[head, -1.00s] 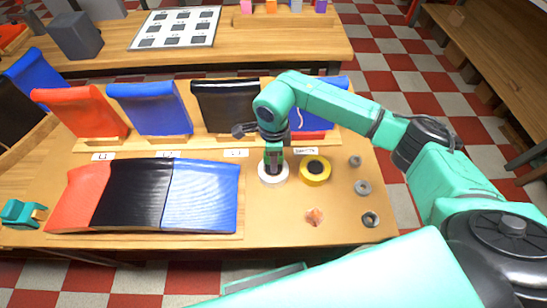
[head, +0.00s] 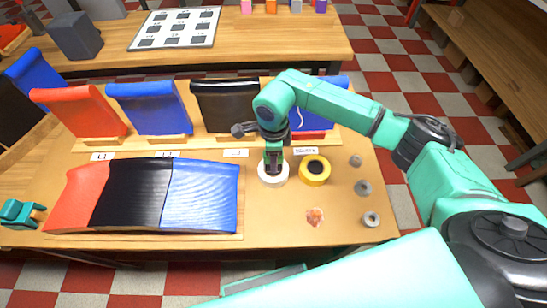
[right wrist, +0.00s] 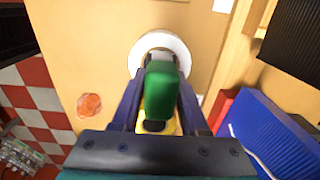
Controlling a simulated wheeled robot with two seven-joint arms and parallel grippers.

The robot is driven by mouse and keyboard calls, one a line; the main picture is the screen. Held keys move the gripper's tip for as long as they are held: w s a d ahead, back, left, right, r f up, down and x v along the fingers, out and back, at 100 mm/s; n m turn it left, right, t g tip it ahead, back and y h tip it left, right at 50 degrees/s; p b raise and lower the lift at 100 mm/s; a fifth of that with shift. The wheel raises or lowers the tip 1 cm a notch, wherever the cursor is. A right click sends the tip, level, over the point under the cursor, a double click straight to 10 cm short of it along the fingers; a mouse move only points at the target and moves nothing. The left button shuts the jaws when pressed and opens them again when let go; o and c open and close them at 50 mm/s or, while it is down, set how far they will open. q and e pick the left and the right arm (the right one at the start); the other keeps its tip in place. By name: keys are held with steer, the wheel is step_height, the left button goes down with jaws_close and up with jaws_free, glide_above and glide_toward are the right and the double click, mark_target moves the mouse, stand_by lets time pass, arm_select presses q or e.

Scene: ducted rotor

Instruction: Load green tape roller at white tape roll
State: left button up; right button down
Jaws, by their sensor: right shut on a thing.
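The white tape roll (head: 264,180) lies flat on the table, with a hole in its middle; it also shows in the right wrist view (right wrist: 172,42). The green tape roller (right wrist: 161,88) is upright between the fingers of my right gripper (right wrist: 160,108). My right gripper is shut on it, and in the head view the gripper (head: 273,160) is right over the white roll. The lower end of the roller is hidden, so I cannot tell whether it touches the roll.
A yellow tape roll (head: 325,171) lies close to the right of the white one. Several grey rings (head: 362,188) and an orange patch (head: 315,217) are further right. Red, black and blue panels (head: 200,195) fill the left. A small teal thing (head: 15,211) sits at the left edge.

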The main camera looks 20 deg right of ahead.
steer(key=shift+s, duration=0.1)
steer(key=shift+r+p, duration=2.05)
steer(key=shift+r, duration=1.5)
steer(key=shift+f, duration=0.1)
